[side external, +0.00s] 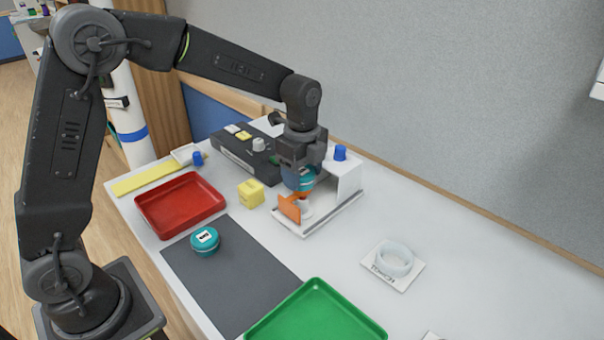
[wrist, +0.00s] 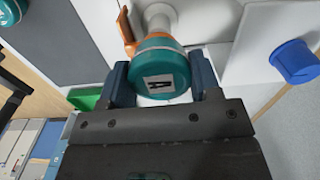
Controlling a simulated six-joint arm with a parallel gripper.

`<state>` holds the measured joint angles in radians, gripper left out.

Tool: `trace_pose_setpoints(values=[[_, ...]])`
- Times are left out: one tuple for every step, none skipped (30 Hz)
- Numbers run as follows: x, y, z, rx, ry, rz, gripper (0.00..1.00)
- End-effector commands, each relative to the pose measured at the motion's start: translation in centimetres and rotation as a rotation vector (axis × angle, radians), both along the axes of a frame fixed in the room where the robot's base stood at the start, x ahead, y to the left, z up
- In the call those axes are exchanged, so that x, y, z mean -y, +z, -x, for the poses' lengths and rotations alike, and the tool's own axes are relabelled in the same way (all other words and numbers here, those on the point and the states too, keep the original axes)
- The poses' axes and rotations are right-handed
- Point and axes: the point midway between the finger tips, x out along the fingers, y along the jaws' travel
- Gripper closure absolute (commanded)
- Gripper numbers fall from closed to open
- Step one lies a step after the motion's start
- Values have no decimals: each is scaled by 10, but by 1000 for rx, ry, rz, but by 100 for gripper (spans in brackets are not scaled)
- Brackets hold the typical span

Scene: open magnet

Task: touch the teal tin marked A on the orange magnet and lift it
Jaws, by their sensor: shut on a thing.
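The teal tin marked A (wrist: 160,68) sits between the two fingers of my gripper (wrist: 160,80), its label facing the wrist camera. My gripper is shut on it. In the side view my gripper (side external: 301,180) points down over the white stand, and the tin's teal side (side external: 306,185) shows partly behind the fingers. The orange magnet (side external: 289,208) is just below the tin, at the front of the stand; its edge also shows beside the tin in the wrist view (wrist: 127,36). I cannot tell whether tin and magnet touch.
A second teal tin (side external: 205,239) rests on the dark mat (side external: 215,290). A yellow cube (side external: 251,193), a red tray (side external: 180,205) and a black control box (side external: 232,155) stand left of the white stand (side external: 345,180). A green tray (side external: 318,318) is in front; a pale ring (side external: 394,260) lies right.

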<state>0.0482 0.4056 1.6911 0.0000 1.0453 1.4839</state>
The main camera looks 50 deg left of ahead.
Motion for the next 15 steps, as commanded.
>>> trace_pose_setpoints(values=[[0, 1, 0, 1, 0, 0, 67], [0, 2, 0, 1, 0, 0, 67], [0, 3, 0, 1, 0, 0, 67], [0, 3, 0, 1, 0, 0, 67], [0, 4, 0, 1, 0, 0, 67], [0, 5, 0, 2, 0, 0, 67], [0, 5, 0, 2, 0, 0, 67], [0, 6, 0, 2, 0, 0, 67], [0, 7, 0, 2, 0, 0, 67], [0, 7, 0, 2, 0, 0, 67], [0, 8, 0, 3, 0, 0, 67], [0, 9, 0, 3, 0, 0, 67], [0, 9, 0, 3, 0, 0, 67], [0, 10, 0, 3, 0, 0, 67], [0, 11, 0, 2, 0, 0, 67]])
